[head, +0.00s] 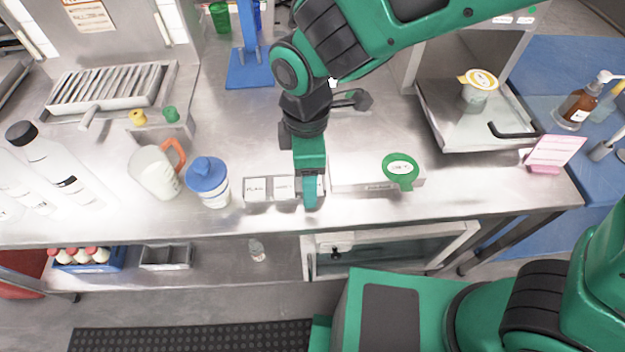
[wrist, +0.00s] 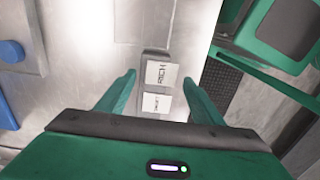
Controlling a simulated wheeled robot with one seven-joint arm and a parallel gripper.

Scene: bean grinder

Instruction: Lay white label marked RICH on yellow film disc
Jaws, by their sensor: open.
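The white label marked RICH (wrist: 162,75) lies flat at the end of a narrow grey holder in the wrist view. My gripper (wrist: 158,80) is open above it, with one finger on each side of the label and nothing held. In the head view my gripper (head: 310,204) points down at the holder's right end and mostly hides that label. The yellow film disc (head: 465,78) is on top of a pale cup at the right, on a metal tray. A pale round patch with small print shows on the disc.
Two more white labels (head: 257,188) lie in the holder to the left. A green disc (head: 400,180) with a pale printed patch lies right of my gripper. A blue-lidded jar (head: 208,178) and a pitcher (head: 153,175) stand left. A pink sign (head: 553,150) stands far right.

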